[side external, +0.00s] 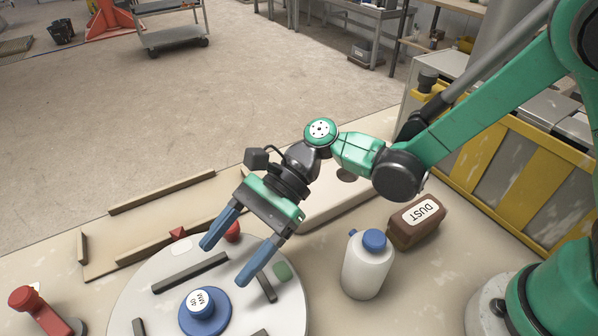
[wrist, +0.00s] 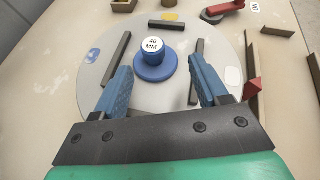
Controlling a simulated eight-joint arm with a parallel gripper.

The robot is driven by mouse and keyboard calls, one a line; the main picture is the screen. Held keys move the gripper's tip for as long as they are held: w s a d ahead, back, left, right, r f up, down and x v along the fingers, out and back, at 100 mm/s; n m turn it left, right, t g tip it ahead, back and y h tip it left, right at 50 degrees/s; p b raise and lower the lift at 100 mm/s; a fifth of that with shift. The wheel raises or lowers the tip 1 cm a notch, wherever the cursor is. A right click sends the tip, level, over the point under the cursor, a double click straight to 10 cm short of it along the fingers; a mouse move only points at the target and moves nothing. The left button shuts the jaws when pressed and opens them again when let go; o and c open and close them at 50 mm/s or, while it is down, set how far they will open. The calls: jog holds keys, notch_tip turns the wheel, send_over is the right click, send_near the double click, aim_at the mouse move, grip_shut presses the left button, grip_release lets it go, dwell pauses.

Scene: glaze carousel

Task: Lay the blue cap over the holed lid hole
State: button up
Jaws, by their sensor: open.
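The blue cap (side external: 205,318) is a round disc with a raised knob and a white label. It sits on the pale round carousel (side external: 128,300). In the wrist view the cap (wrist: 155,69) lies ahead of my fingers, and its label reads 40 MM. My gripper (side external: 223,263) is open and empty above the carousel, with its blue fingers on either side of the line to the cap. A pale flat piece with a dark hole (side external: 346,176), possibly the holed lid, lies behind my wrist and is partly hidden by it.
A white bottle with a blue top (side external: 367,268) and a brown DUST block (side external: 417,222) stand right. A red-handled piece (side external: 38,306) is left.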

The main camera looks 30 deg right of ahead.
jog(key=d+t, duration=0.1)
jog(key=w+d+r+n+t+h, duration=0.1)
jog(key=d, duration=0.1)
jog(key=w+d+r+n+t+h, duration=0.1)
jog(key=shift+w+d, duration=0.15)
jog(key=shift+d, duration=0.2)
jog(key=d+r+n+t+h, duration=0.2)
jog(key=d+n+t+h, duration=0.3)
jog(key=d, duration=0.9)
jog(key=shift+w+r+n+t+h, duration=0.15)
jog(key=shift+r+n+t+h, duration=0.15)
jog(key=shift+n+h, duration=0.45)
jog(key=shift+o, duration=0.5)
jog(key=s+d+n+t+h, duration=0.2)
jog(key=d+n+h, duration=0.2)
jog(key=d, duration=0.4)
jog(key=shift+s+d+r+n, duration=0.15)
jog(key=shift+r+n, duration=0.25)
jog(key=shift+n, duration=0.25)
